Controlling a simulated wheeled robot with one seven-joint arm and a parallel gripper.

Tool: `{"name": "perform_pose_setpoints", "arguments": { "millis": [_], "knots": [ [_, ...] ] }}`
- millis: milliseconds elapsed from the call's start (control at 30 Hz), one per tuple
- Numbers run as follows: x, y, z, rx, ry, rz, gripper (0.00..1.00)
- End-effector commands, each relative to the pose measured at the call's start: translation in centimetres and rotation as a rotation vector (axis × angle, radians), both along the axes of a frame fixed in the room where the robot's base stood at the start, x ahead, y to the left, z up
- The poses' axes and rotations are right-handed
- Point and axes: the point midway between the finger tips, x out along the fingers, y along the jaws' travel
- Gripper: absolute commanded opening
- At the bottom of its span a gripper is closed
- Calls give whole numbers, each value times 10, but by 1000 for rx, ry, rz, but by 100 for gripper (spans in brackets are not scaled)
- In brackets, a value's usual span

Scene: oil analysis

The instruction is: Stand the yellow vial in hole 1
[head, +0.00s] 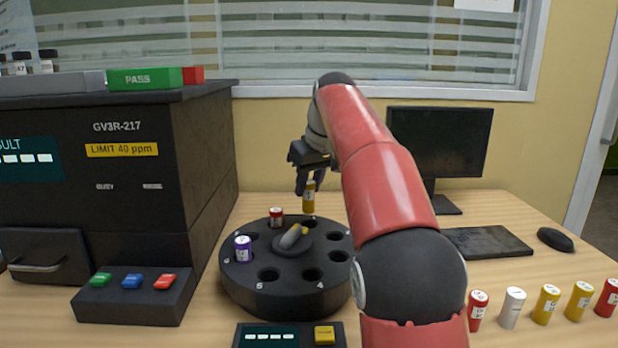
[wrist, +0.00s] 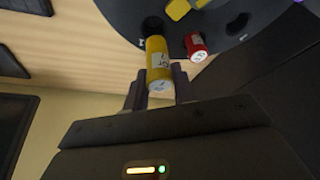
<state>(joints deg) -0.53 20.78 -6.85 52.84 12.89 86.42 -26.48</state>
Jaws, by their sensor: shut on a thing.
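My gripper (head: 309,183) is shut on the yellow vial (head: 308,200) and holds it roughly upright over the back of the round black carousel (head: 262,293). The vial also shows between the fingers in the wrist view (wrist: 157,58), its labelled white end towards the camera. An empty hole (wrist: 152,24) is just beyond the vial's far end there, with a small mark beside it that I cannot read surely. In the head view the vial's lower end is close above the back hole (head: 309,224); whether it has entered is unclear.
A red vial (head: 276,217) stands in the neighbouring hole, and a purple vial (head: 243,250) stands near label 6. The yellow-grey centre handle (head: 293,236) sticks up. Several loose vials, including a white one (head: 512,308), stand at right. The analyser (head: 205,150) is at left.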

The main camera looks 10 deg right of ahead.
Motion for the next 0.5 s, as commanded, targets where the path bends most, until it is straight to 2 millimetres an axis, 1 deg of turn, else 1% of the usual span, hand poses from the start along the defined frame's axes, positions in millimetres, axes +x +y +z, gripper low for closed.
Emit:
{"name": "perform_pose_setpoints", "arguments": {
  "millis": [100, 300, 500],
  "knots": [
    [-1, 0, -17, 0, 1, 0, 1],
    [0, 0, -41, -1, -1, 1, 1],
    [0, 0, -51, -1, -1, 1, 1]
  ]
}}
